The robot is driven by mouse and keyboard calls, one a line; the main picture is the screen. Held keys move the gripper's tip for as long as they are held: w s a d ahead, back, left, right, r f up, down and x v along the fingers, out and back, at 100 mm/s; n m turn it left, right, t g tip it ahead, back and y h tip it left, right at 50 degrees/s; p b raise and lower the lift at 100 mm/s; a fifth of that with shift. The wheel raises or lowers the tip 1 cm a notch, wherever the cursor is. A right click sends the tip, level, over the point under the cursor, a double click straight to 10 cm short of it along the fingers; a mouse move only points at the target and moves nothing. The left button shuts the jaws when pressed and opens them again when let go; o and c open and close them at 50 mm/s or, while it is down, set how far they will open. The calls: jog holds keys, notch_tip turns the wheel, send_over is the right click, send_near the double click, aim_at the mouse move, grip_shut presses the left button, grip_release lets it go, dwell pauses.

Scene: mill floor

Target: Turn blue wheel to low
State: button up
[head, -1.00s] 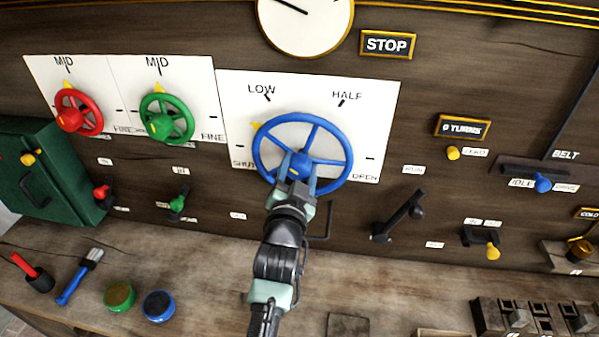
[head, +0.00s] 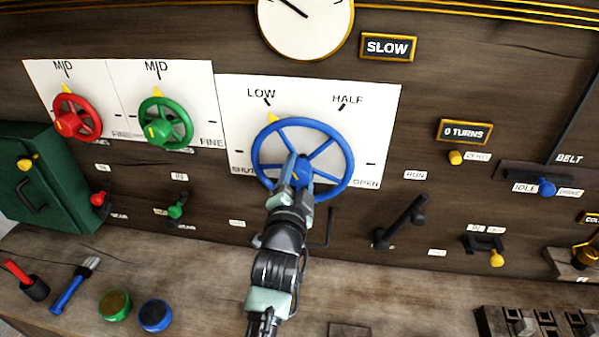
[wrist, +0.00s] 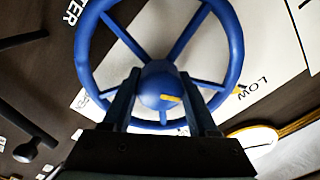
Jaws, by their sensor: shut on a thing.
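The blue wheel (head: 322,140) is mounted on a white dial plate (head: 235,95) marked SHUT, LOW, HALF and OPEN. Its yellow pointer (head: 273,118) stands at the upper left, just below the LOW mark. My gripper (head: 298,184) is at the wheel's middle, shut on the hub. In the wrist view the two fingers lie on either side of the blue hub (wrist: 158,88), which has a yellow stripe. The wheel also shows its rim and spokes there, with the word LOW at the right. The arm hides the lower part of the wheel in the head view.
A red wheel (head: 87,97) and a green wheel (head: 182,108), both pointing to MID, are at the left. A black lever (head: 405,220) is at the right. A sign reading SLOW (head: 388,47) hangs above.

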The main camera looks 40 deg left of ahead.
jog(key=o, duration=1.4)
jog(key=shift+c, duration=0.2)
jog(key=shift+s+d+f, duration=0.1)
jog(key=shift+s+d, duration=0.1)
jog(key=shift+s, duration=0.3)
jog(key=b+v, duration=0.4)
jog(key=v, duration=0.8)
jog(key=shift+w, duration=0.1)
